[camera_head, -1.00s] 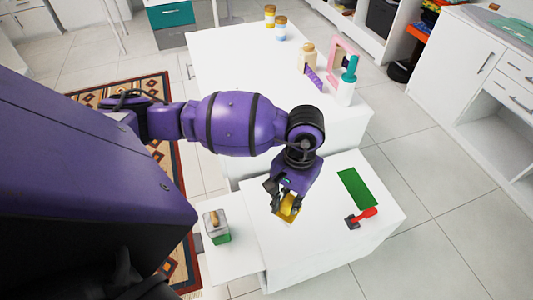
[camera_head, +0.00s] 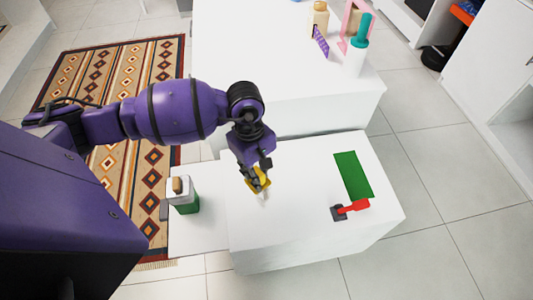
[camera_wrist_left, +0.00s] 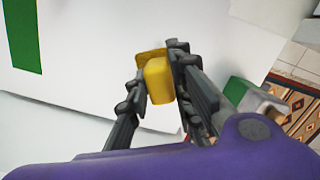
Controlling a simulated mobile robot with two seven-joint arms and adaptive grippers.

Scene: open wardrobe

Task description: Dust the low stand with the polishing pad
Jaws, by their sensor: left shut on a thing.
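The low stand (camera_head: 300,240) is a white block with a flat top in front of a larger white unit. My left gripper (camera_head: 257,178) is over the left part of its top. It is shut on the yellow polishing pad (camera_head: 264,184). In the left wrist view, the pad (camera_wrist_left: 158,80) sits between the two dark fingers (camera_wrist_left: 160,92). A pale patch shows on the top just beside the pad. I cannot tell whether the pad touches the surface. My right gripper is not in view.
A green mat (camera_head: 353,175) and a red-handled tool with a dark head (camera_head: 352,208) lie on the stand's right side. A green-and-white canister (camera_head: 185,195) stands on a white ledge at left. Bottles stand on the white unit (camera_head: 270,75) behind.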

